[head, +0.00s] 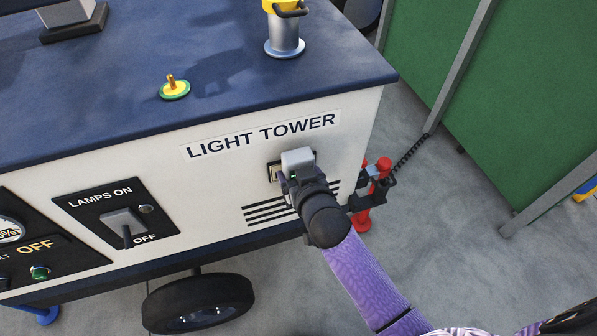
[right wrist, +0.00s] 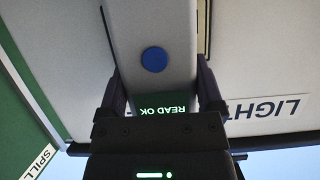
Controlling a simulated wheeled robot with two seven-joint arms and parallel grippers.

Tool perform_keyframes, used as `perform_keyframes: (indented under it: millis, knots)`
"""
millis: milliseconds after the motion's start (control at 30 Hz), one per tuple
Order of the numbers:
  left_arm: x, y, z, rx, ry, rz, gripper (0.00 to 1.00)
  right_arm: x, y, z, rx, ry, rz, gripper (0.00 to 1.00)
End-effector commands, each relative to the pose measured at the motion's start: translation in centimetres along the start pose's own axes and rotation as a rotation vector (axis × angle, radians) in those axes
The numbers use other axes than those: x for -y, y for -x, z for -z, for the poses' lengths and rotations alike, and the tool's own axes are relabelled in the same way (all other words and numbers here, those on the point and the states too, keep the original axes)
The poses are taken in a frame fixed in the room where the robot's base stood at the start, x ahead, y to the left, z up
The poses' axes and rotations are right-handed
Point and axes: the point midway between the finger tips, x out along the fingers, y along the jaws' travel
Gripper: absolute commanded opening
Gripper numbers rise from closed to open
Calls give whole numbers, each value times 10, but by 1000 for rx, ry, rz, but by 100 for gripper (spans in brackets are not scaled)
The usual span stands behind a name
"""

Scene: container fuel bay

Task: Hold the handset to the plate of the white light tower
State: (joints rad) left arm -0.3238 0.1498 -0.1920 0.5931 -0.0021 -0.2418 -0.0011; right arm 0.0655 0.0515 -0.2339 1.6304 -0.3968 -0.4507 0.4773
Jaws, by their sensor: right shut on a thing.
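The white light tower (head: 350,120) fills much of the head view, with a dark blue top and a LIGHT TOWER label. Its small plate (head: 273,172) sits below the label, mostly hidden behind the handset and my gripper. My right gripper (head: 298,172) is shut on the pale grey handset (head: 297,157) and holds it in front of the plate. In the right wrist view the handset (right wrist: 152,28) lies between the fingers, with a blue button and a green screen reading READ OK, upside down. Whether it touches the plate cannot be told. My left gripper is not in view.
A lamp switch panel (head: 117,212) and black vent slots (head: 265,213) are on the tower's side. A yellow-topped metal post (head: 285,35) stands on its top. A green container (head: 535,110) stands at right, with grey floor between.

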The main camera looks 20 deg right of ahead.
Motion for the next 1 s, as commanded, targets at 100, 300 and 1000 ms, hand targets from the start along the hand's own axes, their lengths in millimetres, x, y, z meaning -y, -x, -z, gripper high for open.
perform_keyframes:
  millis: [100, 300, 1000]
  knots:
    - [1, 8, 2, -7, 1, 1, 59, 0, 12, -2, 0, -1, 0, 5]
    - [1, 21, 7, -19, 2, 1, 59, 0, 39, -12, -1, -1, 0, 5]
    - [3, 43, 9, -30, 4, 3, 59, 0, 111, -45, -2, 0, -1, 5]
